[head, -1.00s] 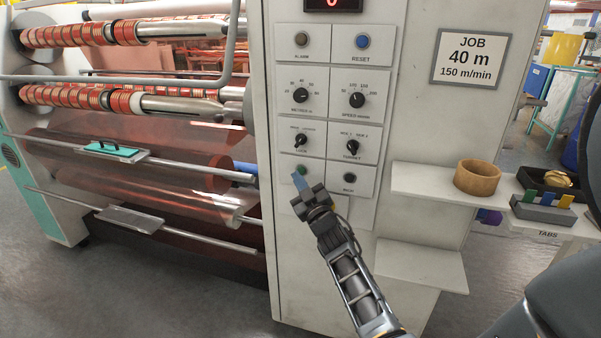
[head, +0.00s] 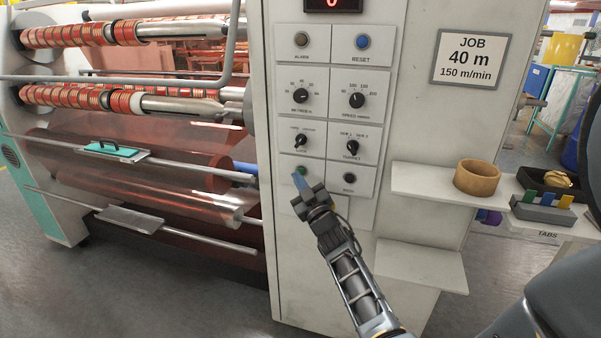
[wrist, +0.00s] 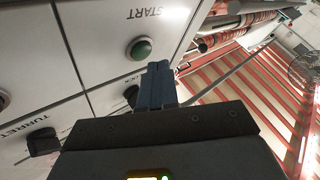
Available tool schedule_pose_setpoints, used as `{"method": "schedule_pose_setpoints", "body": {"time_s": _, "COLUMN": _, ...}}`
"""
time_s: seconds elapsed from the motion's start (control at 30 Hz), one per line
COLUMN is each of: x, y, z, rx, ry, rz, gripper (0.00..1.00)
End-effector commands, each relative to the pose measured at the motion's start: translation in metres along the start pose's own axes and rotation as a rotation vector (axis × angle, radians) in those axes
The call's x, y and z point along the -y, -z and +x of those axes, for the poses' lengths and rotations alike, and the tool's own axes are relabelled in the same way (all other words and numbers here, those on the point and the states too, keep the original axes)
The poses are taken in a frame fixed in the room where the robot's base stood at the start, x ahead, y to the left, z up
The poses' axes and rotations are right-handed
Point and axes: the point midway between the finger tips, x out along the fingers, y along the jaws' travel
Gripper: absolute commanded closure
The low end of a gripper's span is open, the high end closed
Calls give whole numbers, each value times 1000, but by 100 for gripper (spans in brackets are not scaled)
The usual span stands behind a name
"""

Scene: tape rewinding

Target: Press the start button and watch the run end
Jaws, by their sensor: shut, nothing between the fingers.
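The green start button (head: 301,170) is on the grey-white control panel, below the lock knob (head: 300,143). In the wrist view the button (wrist: 139,49) sits in a metal ring under the word START. My gripper (head: 299,181) is shut and empty, its blue fingertips in front of the button's plate and partly covering the button in the head view. In the wrist view the fingertips (wrist: 158,67) are beside the button's lower right. I cannot tell whether they touch the panel. The red display (head: 336,3) at the top reads 0, partly cut off.
Beside it is a dark button (head: 349,178); above are the turret knob (head: 352,147), metres knob (head: 300,96), speed knob (head: 357,100) and blue reset button (head: 362,42). The film machine (head: 120,160) stands left.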

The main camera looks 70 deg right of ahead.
Motion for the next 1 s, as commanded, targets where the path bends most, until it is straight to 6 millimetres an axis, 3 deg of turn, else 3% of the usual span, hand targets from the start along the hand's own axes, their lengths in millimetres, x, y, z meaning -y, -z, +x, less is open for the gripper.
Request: {"method": "schedule_pose_setpoints", "body": {"time_s": 1.0, "x": -6, "y": -5, "z": 8, "rx": -1, "ry": 0, "rz": 0, "gripper": 100}}
